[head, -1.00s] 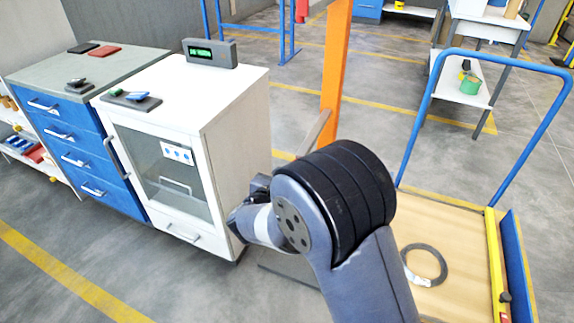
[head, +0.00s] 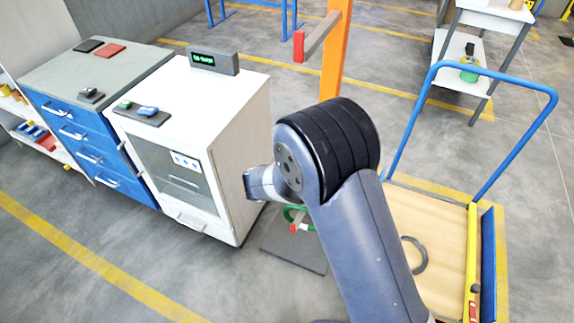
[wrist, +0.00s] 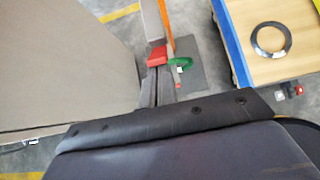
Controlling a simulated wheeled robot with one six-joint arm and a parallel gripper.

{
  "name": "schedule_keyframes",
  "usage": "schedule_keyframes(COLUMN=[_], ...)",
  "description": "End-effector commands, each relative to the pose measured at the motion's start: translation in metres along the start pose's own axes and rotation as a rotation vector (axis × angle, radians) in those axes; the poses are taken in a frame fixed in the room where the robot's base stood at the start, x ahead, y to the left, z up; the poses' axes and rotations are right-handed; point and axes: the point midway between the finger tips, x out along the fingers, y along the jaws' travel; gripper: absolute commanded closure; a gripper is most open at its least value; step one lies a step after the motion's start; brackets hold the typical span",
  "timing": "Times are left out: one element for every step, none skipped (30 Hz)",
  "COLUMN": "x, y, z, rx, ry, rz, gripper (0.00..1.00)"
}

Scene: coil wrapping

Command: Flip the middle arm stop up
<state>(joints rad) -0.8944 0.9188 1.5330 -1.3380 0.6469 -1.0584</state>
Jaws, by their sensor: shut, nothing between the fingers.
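An orange post (head: 333,70) carries several arms. The upper arm (head: 320,32) ends in a red stop (head: 298,46). A lower arm shows a red and white end (head: 294,228) beside a green ring (head: 295,212). The middle arm is hidden behind my own arm in the head view. In the wrist view a grey-brown arm (wrist: 152,22), seemingly the middle one, ends in a red stop (wrist: 157,56). My gripper (wrist: 155,75) is shut and empty, its fingertips right by this stop. I cannot tell whether they touch, nor which way the stop is turned.
A white cabinet (head: 240,110) stands close on the left; its side fills the left of the wrist view. A cart with a wooden deck (head: 405,215) holds a dark ring (head: 416,255) on the right. A dark base plate (head: 295,250) lies on the floor.

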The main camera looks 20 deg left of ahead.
Motion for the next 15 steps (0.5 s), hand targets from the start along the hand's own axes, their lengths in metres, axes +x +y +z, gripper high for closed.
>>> schedule_keyframes(x=[-0.007,-0.007,-0.007,-0.007,-0.008,-0.007,-0.007,-0.007,-0.006,-0.006,-0.006,-0.005,-0.005,-0.002,-0.001], y=[-0.001,-0.001,-0.001,-0.001,-0.001,-0.001,-0.001,-0.001,-0.001,-0.001,-0.001,-0.001,-0.001,0.000,0.000], z=[0.009,0.010,0.011,0.012,0.013,0.015,0.015,0.017,0.018,0.019,0.019,0.020,0.021,0.017,0.017], rx=[0.001,0.003,0.004,0.003,0.003,0.003,0.003,0.004,0.006,0.006,0.002,-0.001,-0.001,-0.001,0.000], ry=[0.027,0.043,0.065,0.081,0.097,0.119,0.135,0.152,0.174,0.191,0.197,0.194,0.193,0.192,0.191], rz=[-0.002,-0.002,-0.003,-0.002,-0.001,-0.002,-0.002,-0.001,-0.002,-0.002,-0.002,-0.002,-0.001,0.000,0.000], gripper=[1.00,1.00,1.00,1.00,1.00,1.00,1.00,1.00,1.00,1.00,1.00,1.00,1.00,1.00,1.00])
